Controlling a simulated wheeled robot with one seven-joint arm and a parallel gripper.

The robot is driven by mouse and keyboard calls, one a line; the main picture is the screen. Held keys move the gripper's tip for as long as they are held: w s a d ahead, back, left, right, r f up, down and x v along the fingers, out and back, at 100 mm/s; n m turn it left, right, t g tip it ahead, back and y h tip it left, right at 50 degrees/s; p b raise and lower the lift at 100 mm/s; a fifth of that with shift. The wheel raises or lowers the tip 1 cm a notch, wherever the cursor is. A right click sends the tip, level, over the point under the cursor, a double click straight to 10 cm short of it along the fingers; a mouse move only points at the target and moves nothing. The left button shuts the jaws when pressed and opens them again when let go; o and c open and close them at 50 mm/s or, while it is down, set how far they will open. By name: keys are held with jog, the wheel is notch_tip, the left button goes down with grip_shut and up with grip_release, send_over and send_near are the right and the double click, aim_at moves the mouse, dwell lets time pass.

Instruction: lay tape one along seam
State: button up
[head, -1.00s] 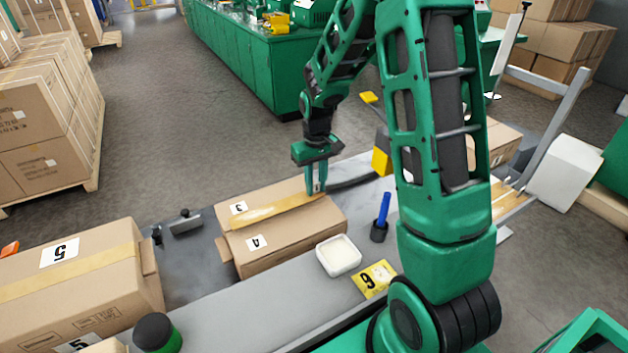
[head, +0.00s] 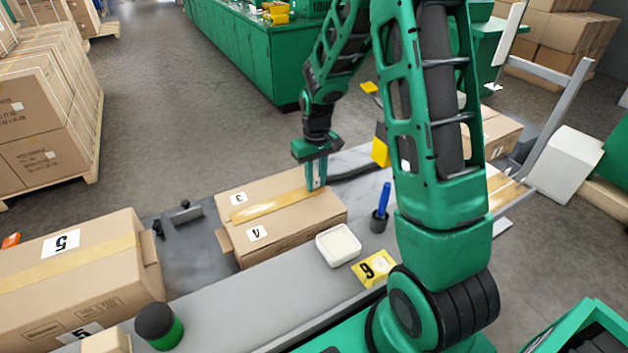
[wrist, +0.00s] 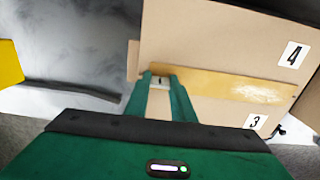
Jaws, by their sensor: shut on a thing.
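The tape (head: 272,204) is a glossy tan strip along the seam on top of a brown carton (head: 290,233), between the labels 3 and 4. My gripper (head: 317,188) is at the carton's right end, shut on the end of the tape. In the wrist view, my gripper (wrist: 160,82) has a small pale tab marked 1 between its fingertips. The tape (wrist: 225,84) runs right from the fingers across the carton (wrist: 230,40). I cannot tell whether the tape touches the carton along its whole length.
A white tray (head: 338,245), a blue-handled tool in a dark cup (head: 379,222) and a yellow card marked 6 (head: 374,268) stand near the carton. A larger carton marked 5 (head: 75,275) is at left. A green, black-capped container (head: 160,327) stands at the front.

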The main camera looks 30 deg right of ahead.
jog(key=o, duration=1.1)
jog(key=shift+c, duration=0.2)
notch_tip(320, 180, up, 10)
jog(key=shift+w+f, duration=0.1)
jog(key=shift+f, duration=0.05)
jog(key=shift+r, duration=0.5)
